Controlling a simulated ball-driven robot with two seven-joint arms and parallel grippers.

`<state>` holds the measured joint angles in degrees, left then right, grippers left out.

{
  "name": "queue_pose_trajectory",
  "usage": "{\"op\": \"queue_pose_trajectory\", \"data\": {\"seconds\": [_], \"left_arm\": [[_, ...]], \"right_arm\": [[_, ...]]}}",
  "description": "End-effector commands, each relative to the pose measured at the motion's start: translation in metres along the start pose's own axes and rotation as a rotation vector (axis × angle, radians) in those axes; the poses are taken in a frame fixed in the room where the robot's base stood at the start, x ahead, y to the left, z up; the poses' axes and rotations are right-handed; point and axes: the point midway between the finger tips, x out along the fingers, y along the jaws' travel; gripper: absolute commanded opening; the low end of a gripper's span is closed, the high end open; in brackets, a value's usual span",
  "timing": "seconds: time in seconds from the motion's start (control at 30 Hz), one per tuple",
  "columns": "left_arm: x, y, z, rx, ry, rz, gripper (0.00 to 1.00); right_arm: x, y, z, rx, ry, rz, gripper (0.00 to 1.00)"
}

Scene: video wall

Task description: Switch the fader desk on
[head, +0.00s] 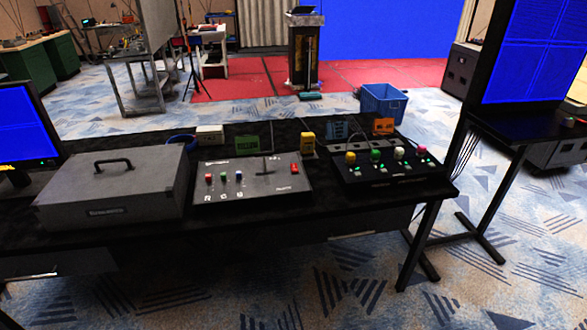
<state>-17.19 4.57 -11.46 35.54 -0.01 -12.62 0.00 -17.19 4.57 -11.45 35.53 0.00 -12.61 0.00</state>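Two control panels stand on the black table (300,228). The middle panel (228,188) is grey, with red, green and blue knobs over printed letters, a dark slot with a lever (267,166), and a red switch (294,168) at its upper right. The right panel (384,166) is black, with yellow, green, white and pink knobs and small lit green marks. I cannot tell for certain which one is the fader desk. The red switch's position is too small to read. Neither of my grippers is in view.
A grey lidded case (112,186) with a black handle sits left of the middle panel. A yellow block (307,143), a green card (247,143) and an orange card (383,126) stand behind the panels. Blue screens (25,125) flank the table. A blue crate (383,103) is on the floor behind.

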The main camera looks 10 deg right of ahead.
Motion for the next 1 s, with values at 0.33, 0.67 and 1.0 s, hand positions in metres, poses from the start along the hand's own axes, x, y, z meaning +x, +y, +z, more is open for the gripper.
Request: {"op": "queue_pose_trajectory", "data": {"seconds": [0.33,0.67,1.0], "left_arm": [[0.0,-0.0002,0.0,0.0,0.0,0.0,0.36],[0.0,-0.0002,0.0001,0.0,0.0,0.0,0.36],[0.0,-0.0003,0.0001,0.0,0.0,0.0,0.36]], "right_arm": [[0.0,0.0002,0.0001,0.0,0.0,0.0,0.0],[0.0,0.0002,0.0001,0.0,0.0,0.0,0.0],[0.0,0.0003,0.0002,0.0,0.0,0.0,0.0]]}}
